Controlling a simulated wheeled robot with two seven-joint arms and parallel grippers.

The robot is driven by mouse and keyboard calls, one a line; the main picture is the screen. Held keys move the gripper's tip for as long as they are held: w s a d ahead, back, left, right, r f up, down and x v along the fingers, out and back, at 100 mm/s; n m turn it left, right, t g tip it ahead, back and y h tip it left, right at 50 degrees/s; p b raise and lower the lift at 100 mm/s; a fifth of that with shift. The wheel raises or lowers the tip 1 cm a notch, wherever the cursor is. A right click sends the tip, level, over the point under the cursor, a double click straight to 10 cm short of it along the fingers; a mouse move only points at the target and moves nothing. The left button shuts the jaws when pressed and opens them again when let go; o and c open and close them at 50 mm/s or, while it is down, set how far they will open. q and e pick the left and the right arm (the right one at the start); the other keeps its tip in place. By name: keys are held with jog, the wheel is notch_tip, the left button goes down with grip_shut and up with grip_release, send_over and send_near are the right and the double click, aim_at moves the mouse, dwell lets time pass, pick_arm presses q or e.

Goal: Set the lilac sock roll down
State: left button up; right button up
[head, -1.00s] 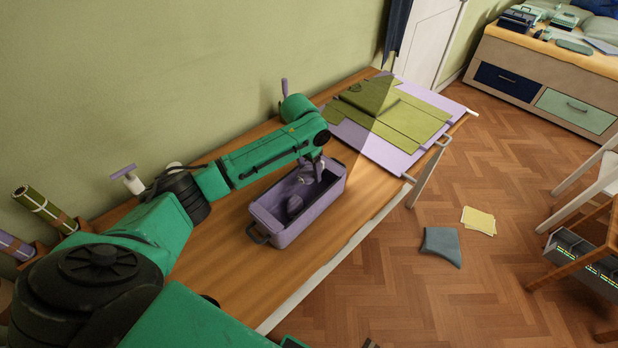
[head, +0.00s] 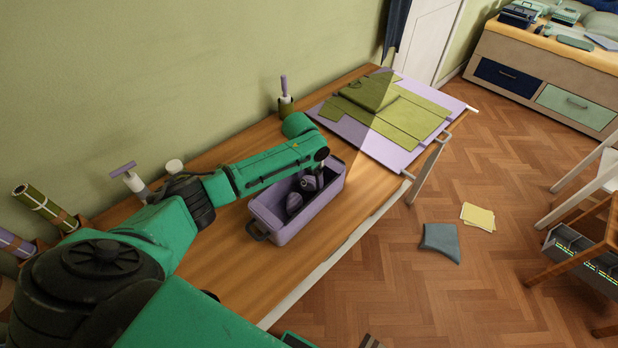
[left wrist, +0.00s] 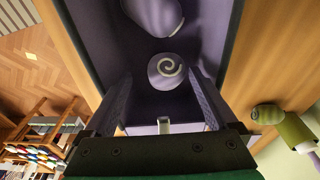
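The lilac sock roll (left wrist: 166,70), with a pale spiral on its end, sits in the open purple box with dark handles (head: 282,238). In the head view the roll (head: 308,183) is near the box's far end, partly hidden by my left gripper (head: 319,178). In the left wrist view, the fingers of my left gripper (left wrist: 160,98) stand apart on either side of the roll, with a gap on each side. A second, similar roll (head: 294,203) lies closer to the box's near end and shows in the left wrist view (left wrist: 155,14). My right gripper is not seen.
The box stands on a wooden table (head: 228,250). A lilac board (head: 352,134) with folded olive cloth (head: 400,118) lies at the table's far end. An olive holder (head: 286,105) stands by the wall. The table in front of the box is clear.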

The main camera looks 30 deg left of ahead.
aim_at(305, 186)
pick_arm(q)
notch_tip(305, 186, up, 13)
jog(key=s+b, duration=0.1)
jog(key=shift+s+a, duration=0.25)
jog(key=shift+s, duration=0.1)
jog(key=shift+f, duration=0.1)
